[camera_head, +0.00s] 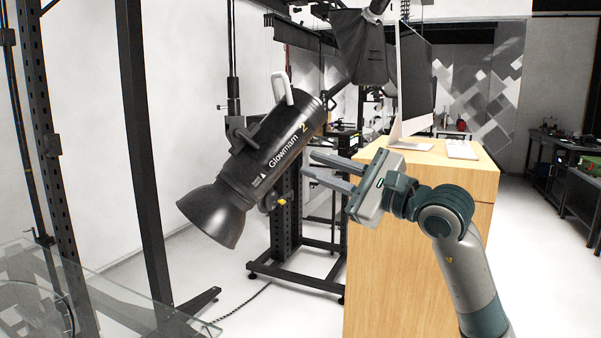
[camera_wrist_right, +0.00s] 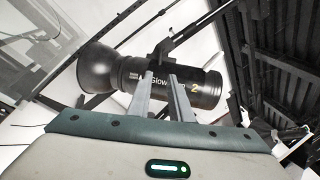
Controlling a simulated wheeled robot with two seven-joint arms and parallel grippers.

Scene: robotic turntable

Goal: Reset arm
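My right gripper (camera_head: 326,171) is in the middle of the head view, raised beside a black studio lamp (camera_head: 265,152) marked "Glowmam 2". Its two fingers point left toward the lamp's lower right side, with a visible gap between them and nothing held. In the right wrist view, the gripper's fingers (camera_wrist_right: 160,84) stand apart in front of the lamp's body (camera_wrist_right: 205,88). I cannot tell exactly how far they are from it. The lamp hangs tilted, its wide reflector (camera_head: 212,214) facing down left. My left gripper is not in view.
A wooden desk (camera_head: 400,255) stands behind my right arm, with a monitor (camera_head: 413,75) and a keyboard (camera_head: 460,150) on it. A black stand (camera_head: 290,270) is behind the lamp. A glass table (camera_head: 110,300) is at the lower left. Black posts (camera_head: 143,160) rise at the left.

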